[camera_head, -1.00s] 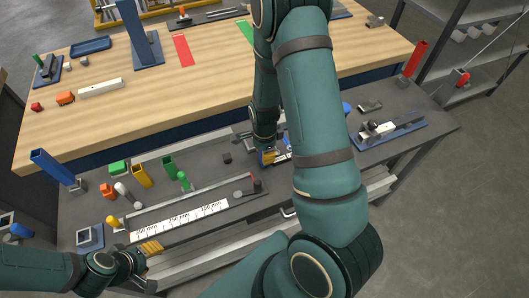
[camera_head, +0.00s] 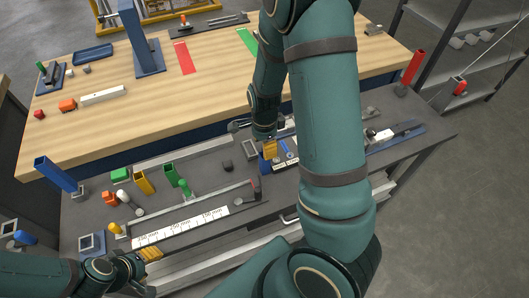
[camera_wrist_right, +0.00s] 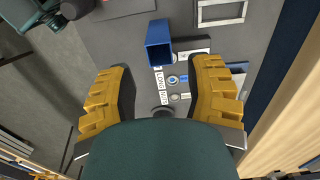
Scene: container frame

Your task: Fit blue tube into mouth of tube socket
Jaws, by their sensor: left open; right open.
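A blue square tube (camera_wrist_right: 158,42) stands in the right wrist view with its open end toward the camera, just past and between my right fingertips. In the head view a sliver of blue shows beside my right gripper (camera_head: 269,149), partly hidden by it. My right gripper (camera_wrist_right: 160,75) is open and nothing is between its pads. A grey square frame (camera_wrist_right: 222,13) lies near the tube in the wrist view; I cannot tell if it is the tube socket. Another blue tube (camera_head: 55,173) leans at the far left. My left gripper (camera_head: 152,254) is open and empty at the front left.
Yellow (camera_head: 144,182) and green (camera_head: 172,175) tubes stand on the dark bench. A ruler strip (camera_head: 180,227) lies along its front. A square frame on a blue base (camera_head: 92,245) sits at the left. My right arm hides the bench's middle right.

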